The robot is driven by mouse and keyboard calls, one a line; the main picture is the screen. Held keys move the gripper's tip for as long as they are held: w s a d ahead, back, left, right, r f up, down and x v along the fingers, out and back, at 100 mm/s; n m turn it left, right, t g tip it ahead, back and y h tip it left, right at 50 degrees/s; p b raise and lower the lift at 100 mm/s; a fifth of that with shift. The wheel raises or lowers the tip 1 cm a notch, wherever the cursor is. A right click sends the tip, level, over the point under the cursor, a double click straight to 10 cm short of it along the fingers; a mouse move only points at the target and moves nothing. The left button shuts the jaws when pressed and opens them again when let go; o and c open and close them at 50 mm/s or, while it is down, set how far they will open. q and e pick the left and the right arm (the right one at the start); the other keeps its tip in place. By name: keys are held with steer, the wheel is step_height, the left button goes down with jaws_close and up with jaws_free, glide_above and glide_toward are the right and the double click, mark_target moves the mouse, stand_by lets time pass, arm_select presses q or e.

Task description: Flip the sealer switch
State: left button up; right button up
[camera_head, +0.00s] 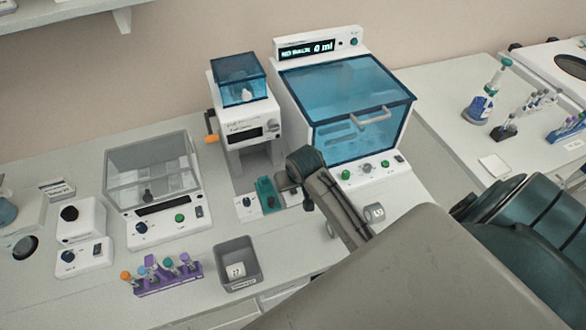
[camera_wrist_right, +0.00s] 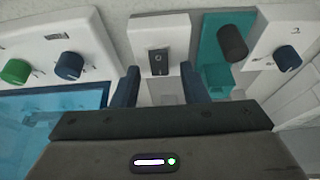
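The sealer is a small bench device with a teal middle part (camera_head: 266,193), and it also shows in the right wrist view (camera_wrist_right: 215,50). A white block beside the teal part carries a black rocker switch (camera_wrist_right: 158,62). My right gripper (camera_wrist_right: 160,72) is open, with its two dark blue fingers apart. The switch appears between the fingertips in the wrist view, and nothing is held. Whether the fingers touch the block cannot be told. In the head view my right wrist partly hides the sealer's right side. My left gripper is not in view.
A blue-lidded machine (camera_head: 345,95) stands behind and right of the sealer, its knobs close to my right gripper. A white machine with an orange handle (camera_head: 250,130) is behind. A grey bin (camera_head: 238,262) and purple tube rack (camera_head: 170,280) stand at front left.

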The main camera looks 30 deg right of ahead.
steer(key=c, duration=0.4)
jaws_close()
steer(key=shift+w, duration=0.1)
steer(key=shift+w+g, duration=0.15)
steer(key=shift+g, duration=0.35)
steer(key=shift+w+d+g+y, duration=0.1)
steer(key=shift+w+g+y, duration=0.15)
steer(key=shift+g, duration=0.45)
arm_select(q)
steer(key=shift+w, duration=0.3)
arm_select(e)
steer(key=shift+g, duration=0.5)
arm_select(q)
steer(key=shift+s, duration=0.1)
arm_select(e)
steer(key=shift+o, duration=2.2)
jaws_free()
